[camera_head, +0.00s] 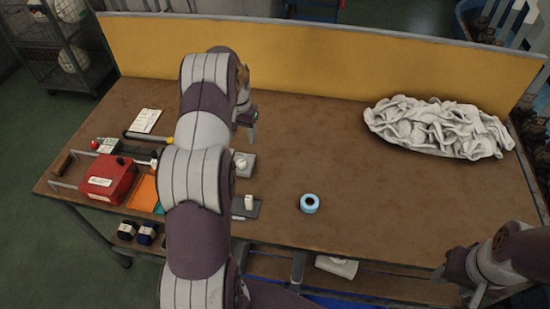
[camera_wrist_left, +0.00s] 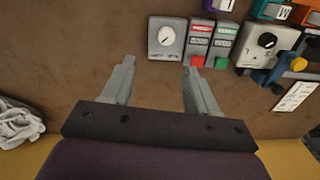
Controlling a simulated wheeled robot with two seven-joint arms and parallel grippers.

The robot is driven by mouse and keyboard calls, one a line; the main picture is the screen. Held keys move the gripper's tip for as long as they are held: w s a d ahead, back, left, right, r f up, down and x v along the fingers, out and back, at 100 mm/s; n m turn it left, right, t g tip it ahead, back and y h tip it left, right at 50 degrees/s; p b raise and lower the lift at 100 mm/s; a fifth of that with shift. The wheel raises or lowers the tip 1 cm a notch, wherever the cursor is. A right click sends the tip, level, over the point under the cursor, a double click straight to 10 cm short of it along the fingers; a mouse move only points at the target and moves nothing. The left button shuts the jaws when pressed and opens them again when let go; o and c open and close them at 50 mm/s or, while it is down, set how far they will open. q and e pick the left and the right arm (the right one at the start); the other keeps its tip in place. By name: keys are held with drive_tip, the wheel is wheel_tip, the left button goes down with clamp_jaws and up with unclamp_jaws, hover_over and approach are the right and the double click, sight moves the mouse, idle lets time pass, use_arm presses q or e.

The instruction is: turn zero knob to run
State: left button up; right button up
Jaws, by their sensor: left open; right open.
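A small grey box with a round white dial and dark pointer (camera_wrist_left: 166,37) sits on the table in the left wrist view. A larger grey box with a black knob (camera_wrist_left: 265,42) stands to its right there. I cannot read labels that tell which is the zero knob. The dial box also shows in the head view (camera_head: 245,165), just right of my left arm. My left gripper (camera_wrist_left: 160,67) is open and empty, its fingers pointing toward the dial box and apart from it. My right gripper (camera_head: 457,287) is open and empty at the lower right.
Red and green counters (camera_wrist_left: 211,42) stand beside the dial box. A yellow panel (camera_head: 300,60) closes the back.

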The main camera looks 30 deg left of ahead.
use_arm(q)
drive_tip(key=p, duration=0.2)
hover_over(241, 162)
drive_tip(key=f, duration=0.6)
drive_tip(key=shift+a+f, duration=0.25)
drive_tip(key=f, duration=0.3)
drive_tip(key=d+f, duration=0.1)
drive_tip(key=shift+w+f+p, duration=0.2)
drive_tip(key=shift+f+p, duration=0.15)
drive_tip(key=shift+p, duration=0.05)
drive_tip(key=shift+a+f, duration=0.1)
drive_tip(key=shift+f, duration=0.25)
drive_tip(key=shift+s+a+f, duration=0.1)
drive_tip(key=shift+a+f, duration=0.1)
drive_tip(key=shift+f, duration=0.1)
use_arm(e)
drive_tip(key=r, duration=0.1)
drive_tip(key=a+r, duration=0.1)
drive_tip(key=r, duration=0.1)
drive_tip(key=shift+a+r, duration=0.2)
drive_tip(key=shift+a, duration=0.05)
use_arm(q)
drive_tip(key=shift+d, duration=0.1)
drive_tip(key=c, duration=1)
use_arm(e)
drive_tip(key=shift+s, duration=0.1)
